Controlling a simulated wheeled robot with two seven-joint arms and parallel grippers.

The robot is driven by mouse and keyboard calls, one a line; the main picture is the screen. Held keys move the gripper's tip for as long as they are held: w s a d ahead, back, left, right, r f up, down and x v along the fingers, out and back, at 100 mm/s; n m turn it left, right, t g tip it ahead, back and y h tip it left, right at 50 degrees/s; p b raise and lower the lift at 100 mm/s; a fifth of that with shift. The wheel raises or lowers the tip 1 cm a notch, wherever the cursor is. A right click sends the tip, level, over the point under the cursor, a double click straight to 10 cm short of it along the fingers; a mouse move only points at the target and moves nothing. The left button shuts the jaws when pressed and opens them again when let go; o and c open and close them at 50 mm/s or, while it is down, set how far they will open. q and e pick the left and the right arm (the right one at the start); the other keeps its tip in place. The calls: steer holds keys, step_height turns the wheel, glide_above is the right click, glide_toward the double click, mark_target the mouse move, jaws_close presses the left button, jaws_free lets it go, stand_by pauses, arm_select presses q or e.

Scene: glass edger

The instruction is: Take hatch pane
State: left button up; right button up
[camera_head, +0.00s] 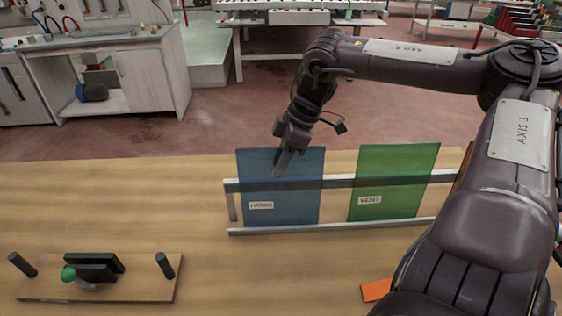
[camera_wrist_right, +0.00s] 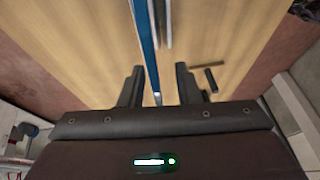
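The blue pane labelled HATCH (camera_head: 300,190) stands upright in a metal rack (camera_head: 335,183) on the table. In the right wrist view the blue pane (camera_wrist_right: 146,45) shows edge-on between my fingers. In the wrist view my right gripper (camera_wrist_right: 160,68) is open, with a finger on each side of the pane and visible gaps. My left gripper is not in view.
A green pane labelled VENT (camera_head: 395,182) stands to the right in the same rack. A wooden fixture (camera_head: 130,290) with two dark pegs and a green-knobbed clamp (camera_head: 68,274) lies at front left. An orange piece (camera_head: 376,290) lies near my right arm. The table between is clear.

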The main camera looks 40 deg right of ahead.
stand_by(0.3)
jaws_close()
stand_by(1.3)
